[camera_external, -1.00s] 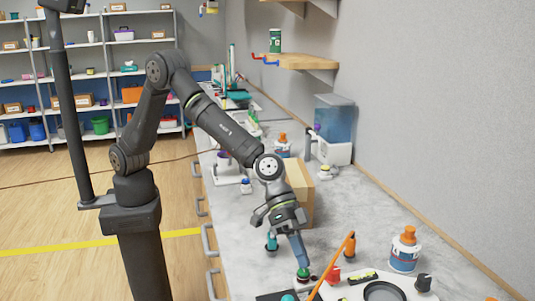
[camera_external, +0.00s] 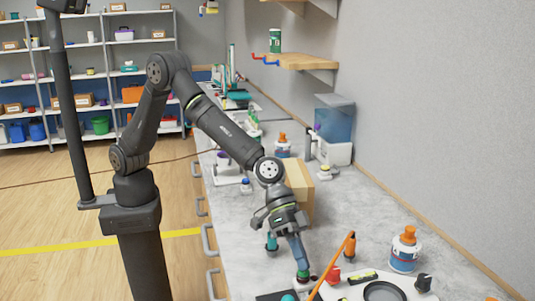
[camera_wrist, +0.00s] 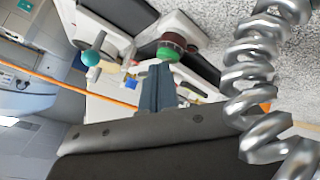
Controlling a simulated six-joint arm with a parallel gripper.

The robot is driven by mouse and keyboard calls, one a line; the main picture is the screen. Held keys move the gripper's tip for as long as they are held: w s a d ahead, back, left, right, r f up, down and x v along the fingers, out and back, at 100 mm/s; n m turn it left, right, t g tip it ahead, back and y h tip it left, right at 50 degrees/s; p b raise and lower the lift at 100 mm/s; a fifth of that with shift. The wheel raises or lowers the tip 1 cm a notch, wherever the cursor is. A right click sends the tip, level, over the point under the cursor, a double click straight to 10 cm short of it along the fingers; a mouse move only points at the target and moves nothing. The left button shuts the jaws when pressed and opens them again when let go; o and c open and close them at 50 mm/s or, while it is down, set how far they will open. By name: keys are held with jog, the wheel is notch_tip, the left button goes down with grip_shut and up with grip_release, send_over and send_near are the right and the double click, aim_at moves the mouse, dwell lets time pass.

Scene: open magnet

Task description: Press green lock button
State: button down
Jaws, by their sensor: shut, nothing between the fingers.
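The green button (camera_wrist: 167,53) sits on a round dark base with a reddish band in the wrist view. In the external view the green button (camera_external: 303,279) is a small patch on the bench, mostly covered by my fingertips. My gripper (camera_external: 302,270) points down over it with its blue-grey fingers together and nothing between them. In the wrist view my gripper (camera_wrist: 158,68) has its tips right at the button's near edge. I cannot tell whether they touch it.
An orange rod (camera_external: 333,265) slants close by on the right.

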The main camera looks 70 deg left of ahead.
dwell(0.4)
jog(key=shift+r, duration=0.4)
notch_tip(320, 180, up, 6)
dwell(0.7)
